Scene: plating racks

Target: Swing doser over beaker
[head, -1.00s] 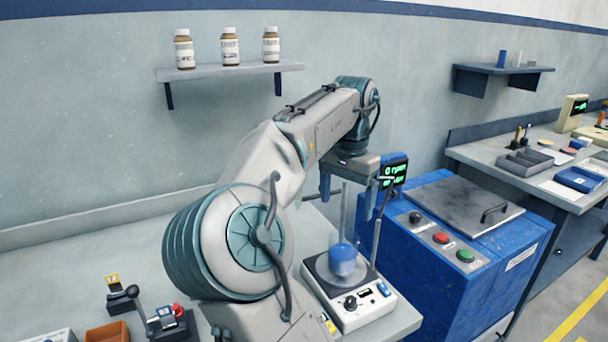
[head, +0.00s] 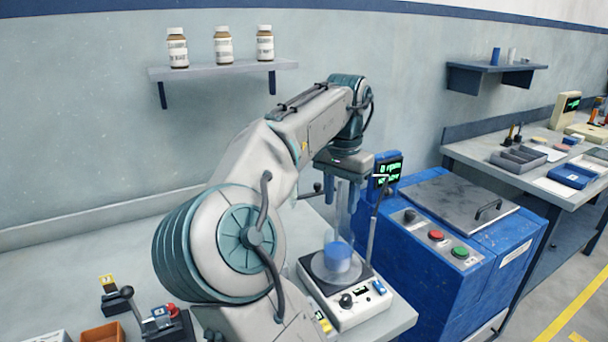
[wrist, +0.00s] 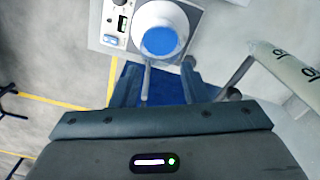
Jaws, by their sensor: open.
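The beaker (head: 337,262), holding blue liquid, stands on the stirrer plate (head: 343,303); the wrist view shows the beaker (wrist: 160,28) from above. My gripper (head: 343,205) is open, pointing down, above and behind the beaker in the head view. In the wrist view my gripper (wrist: 162,85) has nothing between its fingers except a thin post seen beyond. A grey bar with a dark ball knob (head: 318,187), probably the doser's arm, lies just left of my gripper. This knob (wrist: 234,93) is right of my fingers in the wrist view. The doser's outlet is not clear.
A thin upright post (head: 376,215) stands at the stirrer's right. A blue machine (head: 450,260) with a green display stands close to the right. A pale bar with dark marks (wrist: 283,62) crosses the wrist view's right. A shelf (head: 225,70) holds bottles.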

